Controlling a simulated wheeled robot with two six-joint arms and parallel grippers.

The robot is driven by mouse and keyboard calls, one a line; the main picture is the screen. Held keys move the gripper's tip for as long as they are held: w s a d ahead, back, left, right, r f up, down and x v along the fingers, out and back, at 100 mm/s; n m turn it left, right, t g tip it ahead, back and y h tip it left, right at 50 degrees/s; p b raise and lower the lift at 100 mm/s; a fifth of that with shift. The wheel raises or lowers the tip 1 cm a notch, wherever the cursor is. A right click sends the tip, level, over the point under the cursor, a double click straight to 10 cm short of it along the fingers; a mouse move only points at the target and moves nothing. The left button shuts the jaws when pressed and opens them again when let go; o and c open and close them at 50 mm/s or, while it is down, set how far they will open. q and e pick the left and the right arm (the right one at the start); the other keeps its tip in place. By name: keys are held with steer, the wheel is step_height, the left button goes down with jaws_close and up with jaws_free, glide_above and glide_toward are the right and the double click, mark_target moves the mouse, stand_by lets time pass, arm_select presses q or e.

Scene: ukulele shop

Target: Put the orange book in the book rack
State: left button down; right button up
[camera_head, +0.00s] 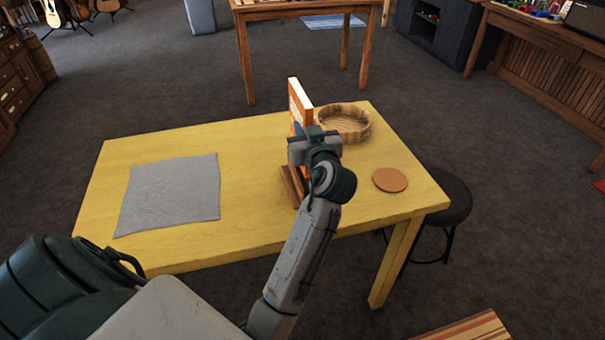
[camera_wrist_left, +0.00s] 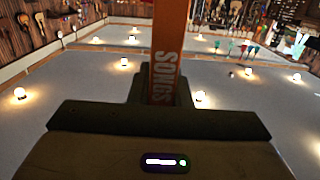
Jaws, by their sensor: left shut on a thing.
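The orange book (camera_head: 299,103) stands upright at the middle of the yellow table (camera_head: 250,150), in the grip of my left gripper (camera_head: 303,147). In the left wrist view, the book's spine (camera_wrist_left: 166,65), with the word SONGS on it, rises between the jaws of my left gripper (camera_wrist_left: 160,105). The brown wooden book rack (camera_head: 290,188) shows below the gripper, mostly hidden by my arm. The book is over or in the rack; its lower edge is hidden, so I cannot tell which. My right gripper is not in view.
A round wooden tray (camera_head: 343,121) sits just behind and right of the book. A round cork coaster (camera_head: 390,180) lies to the right. A grey cloth (camera_head: 170,193) covers part of the table's left side. A black stool (camera_head: 452,203) stands at the right end.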

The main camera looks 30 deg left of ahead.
arm_select(q)
step_height(320, 180, down, 4)
steer(key=shift+a+f, duration=0.1)
steer(key=shift+f, duration=0.05)
step_height(320, 180, down, 3)
steer(key=shift+p, duration=0.45)
steer(key=shift+f, duration=0.5)
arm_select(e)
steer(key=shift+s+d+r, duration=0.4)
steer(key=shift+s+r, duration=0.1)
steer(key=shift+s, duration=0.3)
arm_select(q)
steer(key=shift+f, duration=0.1)
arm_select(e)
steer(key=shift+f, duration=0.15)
